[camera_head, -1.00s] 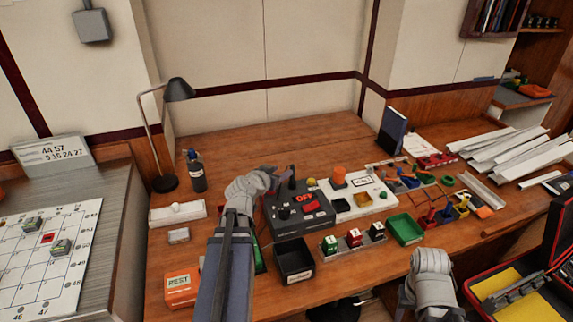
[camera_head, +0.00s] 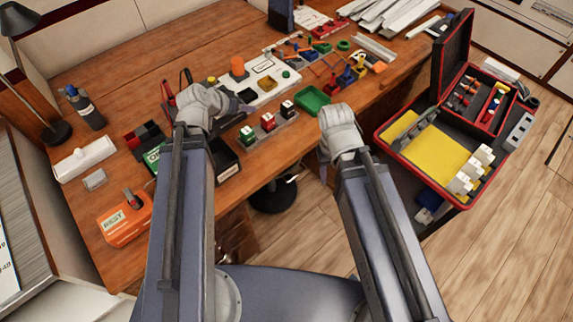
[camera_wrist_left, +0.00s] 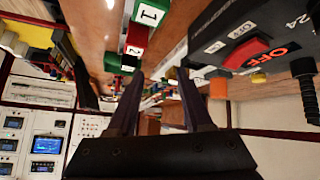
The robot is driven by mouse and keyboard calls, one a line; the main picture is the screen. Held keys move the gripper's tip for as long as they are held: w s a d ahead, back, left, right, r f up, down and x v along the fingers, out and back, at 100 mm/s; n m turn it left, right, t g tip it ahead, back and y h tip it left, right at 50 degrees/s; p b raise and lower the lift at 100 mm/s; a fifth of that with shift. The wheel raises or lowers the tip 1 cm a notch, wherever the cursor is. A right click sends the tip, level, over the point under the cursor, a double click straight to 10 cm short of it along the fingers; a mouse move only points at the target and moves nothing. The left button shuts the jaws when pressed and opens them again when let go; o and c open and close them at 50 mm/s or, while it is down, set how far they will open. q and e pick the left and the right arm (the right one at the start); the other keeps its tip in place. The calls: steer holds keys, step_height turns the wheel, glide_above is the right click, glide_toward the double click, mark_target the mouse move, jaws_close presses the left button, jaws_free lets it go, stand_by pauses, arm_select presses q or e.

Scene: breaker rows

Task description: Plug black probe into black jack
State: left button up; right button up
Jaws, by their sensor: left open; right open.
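My left gripper (camera_wrist_left: 160,82) is open and empty in the left wrist view, its two dark fingers apart. A dark control box (camera_wrist_left: 235,25) with a red OFF switch is right of the fingers there. A black ribbed upright piece (camera_wrist_left: 306,82) at the far right may be the black probe. In the head view my left wrist hides most of that box; a black upright piece (camera_head: 186,77) and a red one (camera_head: 168,97) show beside the wrist. I cannot pick out the black jack. My right gripper (camera_head: 325,158) is open in front of the table edge, its fingers small and partly hidden.
Numbered red and green blocks (camera_head: 268,122) stand on a rack near a green tray (camera_head: 312,101). A white panel (camera_head: 266,82) lies behind. An open red case (camera_head: 384,136) stands at right. An orange REST box (camera_head: 124,221) is at left. Bare table lies at the back left.

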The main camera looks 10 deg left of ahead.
arm_select(q)
steer(key=s+d+f+g, duration=0.1)
steer(key=s+d, duration=0.1)
steer(key=d, duration=0.2)
steer(key=s+d+f+m+g, duration=0.1)
steer(key=s+d+f+g, duration=0.1)
steer(key=s+d, duration=0.1)
steer(key=s+d+f+g, duration=0.1)
steer(key=s+d+g, duration=0.1)
steer(key=d, duration=0.2)
steer(key=shift+s+d+f+y, duration=0.3)
steer(key=shift+d+f+y, duration=0.1)
steer(key=s+d+f+g+y, duration=0.1)
steer(key=s+d+g+y, duration=0.2)
steer(key=s, duration=0.5)
steer(key=shift+s+d+g+y, duration=0.15)
steer(key=shift+d+g+y, duration=0.15)
steer(key=shift+d+y, duration=0.25)
step_height(320, 180, up, 5)
steer(key=p, duration=0.5)
steer(key=shift+f, duration=0.1)
steer(key=shift+f, duration=0.1)
